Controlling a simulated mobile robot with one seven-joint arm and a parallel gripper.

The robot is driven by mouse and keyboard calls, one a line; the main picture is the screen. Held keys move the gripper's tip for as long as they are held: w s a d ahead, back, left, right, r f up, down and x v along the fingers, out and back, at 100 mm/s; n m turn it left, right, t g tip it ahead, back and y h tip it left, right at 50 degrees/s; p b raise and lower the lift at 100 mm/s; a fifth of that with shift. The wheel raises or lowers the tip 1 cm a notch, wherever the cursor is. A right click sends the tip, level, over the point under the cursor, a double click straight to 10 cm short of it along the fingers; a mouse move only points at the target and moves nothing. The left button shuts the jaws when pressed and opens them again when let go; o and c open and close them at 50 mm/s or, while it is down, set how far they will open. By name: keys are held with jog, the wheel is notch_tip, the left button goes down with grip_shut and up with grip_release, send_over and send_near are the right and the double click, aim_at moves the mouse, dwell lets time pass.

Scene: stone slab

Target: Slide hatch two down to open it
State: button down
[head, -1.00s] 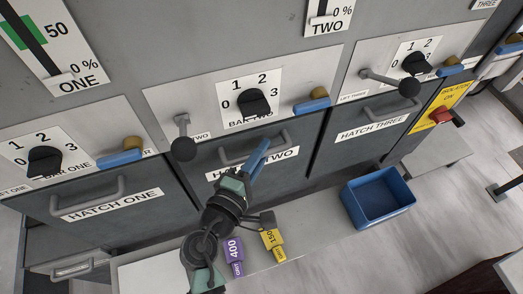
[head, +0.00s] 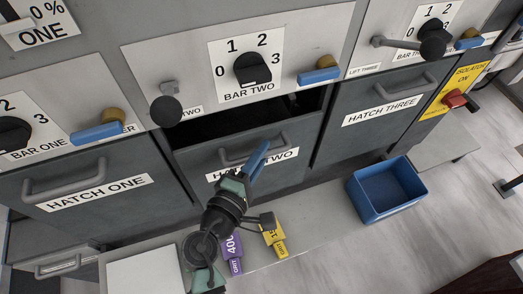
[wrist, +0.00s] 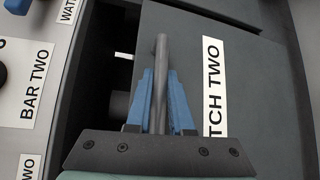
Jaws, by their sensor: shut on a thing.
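Hatch two (head: 200,163) is a dark grey panel with a white label and a grey bar handle (head: 236,158). It sits lowered, with a dark gap (head: 215,123) open above its top edge. My gripper (head: 257,160) has blue fingers closed around the handle, partly covering the label in the head view. In the wrist view the handle (wrist: 161,75) stands between the two blue fingers (wrist: 160,100), and the label (wrist: 214,85) lies to their right. The dark opening (wrist: 95,75) shows to their left. The inside of the opening is too dark to make out.
Hatch one (head: 95,215) and hatch three (head: 370,130) flank it, both closed. Above are the bar two knob (head: 252,69) and a black-knobbed lever (head: 166,108). A blue bin (head: 388,190), purple block (head: 232,246) and yellow block (head: 274,238) are on the ledge below.

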jog(key=b, duration=0.8)
send_near(271, 160)
jog(key=x, duration=0.4)
jog(key=shift+d+f, duration=0.15)
jog(key=shift+f, duration=0.05)
jog(key=shift+w, duration=0.1)
jog(key=c, duration=0.8)
grip_release()
jog(key=shift+r, duration=0.1)
jog(key=b+v, duration=0.1)
jog(key=v, duration=1.2)
